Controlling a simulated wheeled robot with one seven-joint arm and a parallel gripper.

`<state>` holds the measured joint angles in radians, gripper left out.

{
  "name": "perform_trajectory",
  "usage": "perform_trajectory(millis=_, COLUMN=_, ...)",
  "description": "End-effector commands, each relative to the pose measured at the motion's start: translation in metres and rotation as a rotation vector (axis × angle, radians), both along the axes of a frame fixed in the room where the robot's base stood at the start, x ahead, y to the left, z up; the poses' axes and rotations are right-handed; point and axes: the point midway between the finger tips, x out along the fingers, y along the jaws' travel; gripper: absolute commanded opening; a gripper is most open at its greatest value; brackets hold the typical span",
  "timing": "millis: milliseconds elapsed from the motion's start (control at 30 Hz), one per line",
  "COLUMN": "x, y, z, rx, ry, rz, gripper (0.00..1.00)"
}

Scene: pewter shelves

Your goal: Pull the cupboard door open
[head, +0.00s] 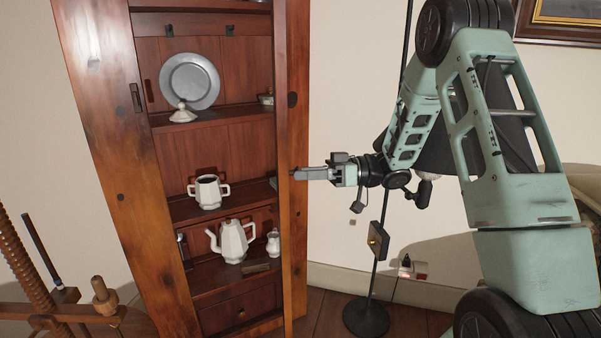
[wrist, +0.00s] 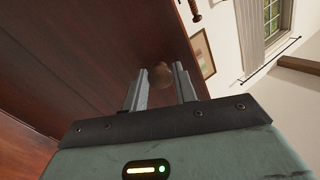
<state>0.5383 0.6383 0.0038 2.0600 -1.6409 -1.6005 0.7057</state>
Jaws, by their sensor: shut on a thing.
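The tall brown wooden cupboard (head: 120,150) stands at the left of the head view. Its door (head: 297,90) stands open at the cupboard's right, seen almost edge-on, and the shelves show. My gripper (head: 294,174) reaches the door's outer face from the right. In the wrist view my gripper (wrist: 160,90) has its two fingers on either side of a round wooden knob (wrist: 159,74), shut on it. The door's brown face (wrist: 95,50) fills the left of that view. In the head view the knob is hidden by the fingertips.
The shelves hold a pewter plate (head: 190,80), a white lid (head: 183,113), a white pot (head: 208,191) and a white teapot (head: 231,241). A black stand (head: 366,316) stands on the floor right of the door. A wooden screw frame (head: 40,270) is at lower left.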

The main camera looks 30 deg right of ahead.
Motion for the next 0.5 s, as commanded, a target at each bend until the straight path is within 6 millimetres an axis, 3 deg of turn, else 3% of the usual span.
perform_trajectory(millis=233, x=0.0011, y=0.0001, z=0.0021, rx=0.001, ry=-0.007, rz=-0.001, gripper=0.0)
perform_trajectory(millis=267, x=0.0011, y=0.0001, z=0.0021, rx=0.001, ry=-0.007, rz=-0.001, gripper=0.34)
perform_trajectory(millis=300, x=0.001, y=0.0002, z=0.002, rx=0.001, ry=-0.007, rz=-0.001, gripper=0.45)
perform_trajectory(millis=333, x=0.001, y=0.0002, z=0.0019, rx=0.001, ry=-0.006, rz=-0.001, gripper=0.5)
perform_trajectory(millis=500, x=0.0008, y=0.0004, z=0.0012, rx=0.0, ry=-0.004, rz=-0.001, gripper=0.5)
